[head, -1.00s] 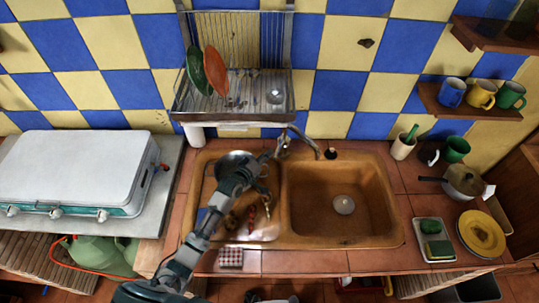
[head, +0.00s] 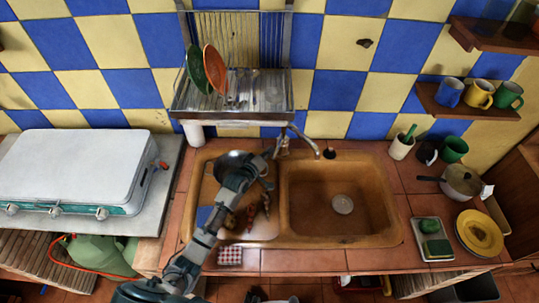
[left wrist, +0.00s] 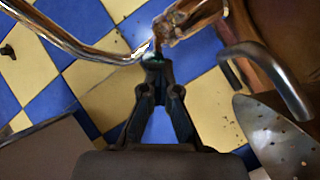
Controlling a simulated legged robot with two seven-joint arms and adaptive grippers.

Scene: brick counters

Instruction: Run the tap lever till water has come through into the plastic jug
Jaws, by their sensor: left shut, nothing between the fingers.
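The chrome tap (head: 305,138) rises behind the sink, and its spout hangs over the right basin. No stream of water shows below it. My left gripper (head: 268,157) is over the back of the left basin beside the tap's base. In the left wrist view my left gripper (left wrist: 156,66) is shut and empty, its tips close under the tap's body and lever (left wrist: 182,22). I cannot tell whether they touch. The spout (left wrist: 85,48) curves off to the left there. I cannot make out a plastic jug in either view. My right gripper is not seen.
The right basin (head: 342,235) is empty except for its drain. The left basin holds a dark pan (head: 232,163) and utensils. A dish rack (head: 200,117) hangs above. A white cylinder (head: 193,133) stands behind the left basin. A sponge dish (head: 432,240) lies at right.

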